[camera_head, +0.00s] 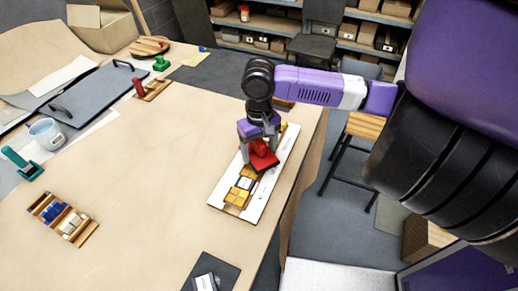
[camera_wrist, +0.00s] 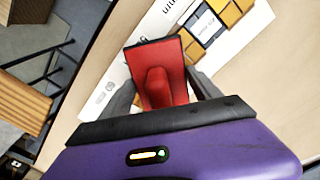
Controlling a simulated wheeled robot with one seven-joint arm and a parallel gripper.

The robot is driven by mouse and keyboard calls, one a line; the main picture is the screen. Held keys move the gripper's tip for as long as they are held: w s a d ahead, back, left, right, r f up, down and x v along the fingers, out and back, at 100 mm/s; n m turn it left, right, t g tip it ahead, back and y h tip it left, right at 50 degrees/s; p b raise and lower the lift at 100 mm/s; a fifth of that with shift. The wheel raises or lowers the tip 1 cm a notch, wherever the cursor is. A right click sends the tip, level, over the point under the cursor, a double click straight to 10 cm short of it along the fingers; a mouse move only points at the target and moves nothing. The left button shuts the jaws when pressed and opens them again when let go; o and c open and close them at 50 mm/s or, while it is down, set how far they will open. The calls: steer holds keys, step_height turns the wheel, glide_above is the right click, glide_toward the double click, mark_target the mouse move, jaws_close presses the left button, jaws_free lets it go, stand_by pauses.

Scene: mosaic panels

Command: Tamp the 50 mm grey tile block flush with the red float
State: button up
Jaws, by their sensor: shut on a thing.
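My gripper (camera_head: 259,147) is shut on the red float (camera_head: 263,158), over the white panel (camera_head: 222,198) near the table's right edge. In the wrist view, the float (camera_wrist: 158,72) sits between my two fingers (camera_wrist: 160,95), its flat plate toward the panel. A grey tile block (camera_head: 245,183) lies among yellow blocks just in front of the float. In the wrist view its pale label (camera_wrist: 206,25) shows beyond the float's upper right corner. The float is beside the grey block in the picture; I cannot tell its height above the panel or how far the block stands up.
Yellow blocks (camera_head: 237,197) surround the grey one in a row. A dark mat (camera_head: 211,271) lies at the front. The table's middle is clear.

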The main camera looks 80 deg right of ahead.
mark_target(259, 140)
steer(key=shift+r+p, duration=2.4)
steer(key=shift+r, duration=0.65)
steer(key=shift+f, duration=0.15)
